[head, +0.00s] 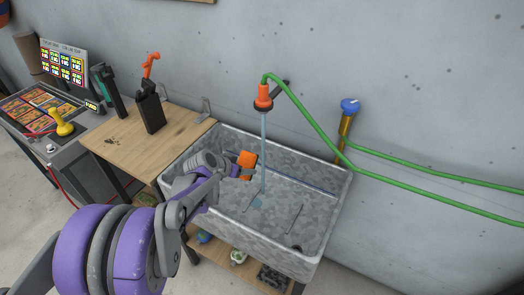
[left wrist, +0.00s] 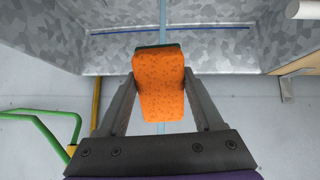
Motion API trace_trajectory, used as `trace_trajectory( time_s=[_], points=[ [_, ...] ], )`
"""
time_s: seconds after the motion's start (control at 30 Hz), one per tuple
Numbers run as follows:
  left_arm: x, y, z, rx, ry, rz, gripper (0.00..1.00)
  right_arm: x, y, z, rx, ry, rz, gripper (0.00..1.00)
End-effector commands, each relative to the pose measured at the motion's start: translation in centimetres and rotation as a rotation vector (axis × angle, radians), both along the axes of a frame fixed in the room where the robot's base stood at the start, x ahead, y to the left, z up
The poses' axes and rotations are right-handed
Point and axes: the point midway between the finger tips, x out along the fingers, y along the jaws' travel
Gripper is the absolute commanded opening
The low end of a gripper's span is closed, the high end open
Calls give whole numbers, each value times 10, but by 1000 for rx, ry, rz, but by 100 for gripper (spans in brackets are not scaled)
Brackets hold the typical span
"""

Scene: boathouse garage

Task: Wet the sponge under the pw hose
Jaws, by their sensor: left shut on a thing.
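The orange sponge (head: 246,159) is held over the grey speckled sink (head: 320,215) in the head view. My left gripper (head: 238,168) is shut on it. In the left wrist view the sponge (left wrist: 159,84) sits between the two fingers of the left gripper (left wrist: 161,92), with a dark green layer at its far edge. The green pw hose (head: 310,116) ends in an orange nozzle (head: 263,96) above the sink, and a thin blue water stream (head: 264,140) falls from it. In the head view the sponge is just left of the stream. In the wrist view the stream passes behind the sponge; contact is unclear.
A wooden table (head: 135,140) with a black canister (head: 150,112) stands left of the sink. An arcade-like console (head: 45,130) is further left. A blue-topped brass post (head: 346,122) stands behind the sink. A lower shelf (head: 225,252) holds small items.

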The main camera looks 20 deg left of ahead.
Motion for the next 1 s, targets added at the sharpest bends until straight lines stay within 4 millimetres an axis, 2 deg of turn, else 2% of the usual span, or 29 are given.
trace_trajectory(
  time_s=[0.57,1.0],
  points=[
    [-5,1,2,0,0,0,24,0,0,1,0,-1,0,99],
    [-40,9,25,0,-1,1,24,8,0,19,0,-15,0,99]
  ],
)
